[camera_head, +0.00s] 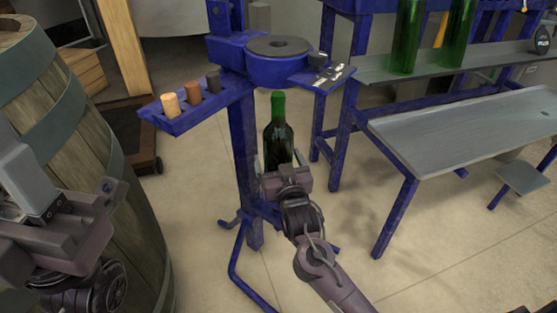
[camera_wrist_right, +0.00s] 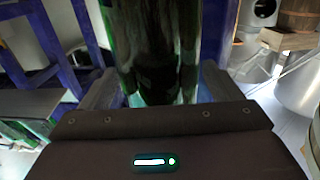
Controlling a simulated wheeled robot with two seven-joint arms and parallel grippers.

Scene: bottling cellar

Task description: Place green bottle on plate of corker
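A dark green bottle (camera_head: 278,138) with a bright green neck top stands upright in my right gripper (camera_head: 281,172). The right wrist view shows the bottle (camera_wrist_right: 160,50) between the two fingers, which sit against its sides. Its bottom is hidden behind the gripper. The blue corker (camera_head: 243,150) has a round plate with a dark top (camera_head: 280,46). In the head view the bottle's top appears just below this plate, in front of or beside the corker's post. My left gripper (camera_head: 35,185) is at the left edge, away from the corker; its finger gap is unclear.
A small blue tray (camera_head: 178,120) with three corks juts left from the corker. A wooden barrel (camera_head: 75,110) stands at the left. A blue-framed bench with a grey shelf (camera_head: 450,62) holding green bottles (camera_head: 407,38) and a lower grey top (camera_head: 470,125) is at the right.

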